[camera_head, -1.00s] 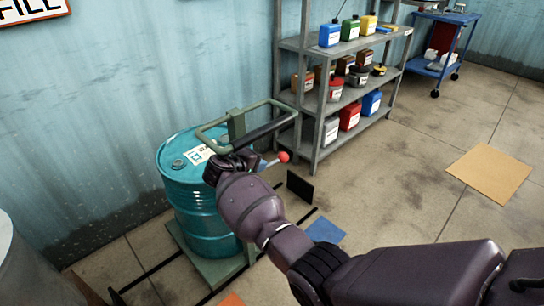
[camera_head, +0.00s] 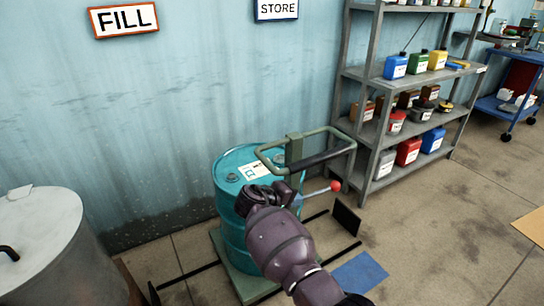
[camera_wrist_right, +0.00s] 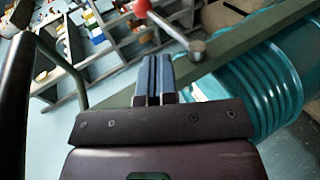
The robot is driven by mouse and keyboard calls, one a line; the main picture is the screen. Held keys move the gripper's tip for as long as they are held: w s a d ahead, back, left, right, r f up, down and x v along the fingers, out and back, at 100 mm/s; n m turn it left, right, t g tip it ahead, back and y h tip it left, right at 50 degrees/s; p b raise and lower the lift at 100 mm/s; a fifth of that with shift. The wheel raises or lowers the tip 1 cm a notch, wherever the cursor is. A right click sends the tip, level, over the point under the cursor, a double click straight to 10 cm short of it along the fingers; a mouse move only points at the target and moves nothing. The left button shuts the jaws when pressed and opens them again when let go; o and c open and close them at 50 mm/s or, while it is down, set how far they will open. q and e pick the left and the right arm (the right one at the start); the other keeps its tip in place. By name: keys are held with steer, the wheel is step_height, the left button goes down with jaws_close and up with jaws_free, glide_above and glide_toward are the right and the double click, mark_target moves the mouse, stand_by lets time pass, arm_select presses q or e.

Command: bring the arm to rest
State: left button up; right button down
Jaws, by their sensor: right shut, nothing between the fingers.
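My right gripper (camera_wrist_right: 153,80) is shut and empty in the right wrist view, its two fingers side by side. In the head view my right arm reaches up from the bottom, and its wrist (camera_head: 262,198) covers part of a teal drum (camera_head: 232,215). The drum stands upright on a green wheeled platform (camera_head: 225,262) with a green loop handle (camera_head: 340,145). A lever with a red ball (camera_head: 335,186) sticks out to the right of the wrist. In the wrist view the lever (camera_wrist_right: 165,28) lies just beyond the fingertips; contact cannot be told. My left gripper is out of view.
A grey shelf (camera_head: 368,78) with several cans and bottles stands behind to the right. A blue cart (camera_head: 500,110) is at the far right. A large grey tank (camera_head: 50,235) stands at the left. FILL (camera_head: 124,20) and STORE (camera_head: 276,9) signs hang on the wall.

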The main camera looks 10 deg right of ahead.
steer(key=s+d+f+t+y+p, duration=0.1)
steer(key=s+d+f+y+p, duration=0.2)
steer(key=s+f, duration=0.55)
steer(key=s+d+f+t+y, duration=0.1)
steer(key=s+d+f+y, duration=0.4)
steer(key=s, duration=0.6)
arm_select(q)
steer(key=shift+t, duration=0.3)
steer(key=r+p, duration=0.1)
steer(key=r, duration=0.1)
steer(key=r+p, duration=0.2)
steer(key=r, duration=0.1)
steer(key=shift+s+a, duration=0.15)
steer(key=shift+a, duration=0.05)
arm_select(e)
steer(key=s+d+r+m+t+y, duration=0.1)
steer(key=s+r, duration=0.2)
steer(key=s, duration=0.9)
steer(key=s+d+r+m+t+y, duration=0.1)
steer(key=s+r, duration=0.3)
steer(key=s, duration=0.8)
steer(key=shift+r+m+t+y, duration=0.25)
steer(key=shift+m+t+y, duration=0.35)
steer(key=shift+m, duration=0.2)
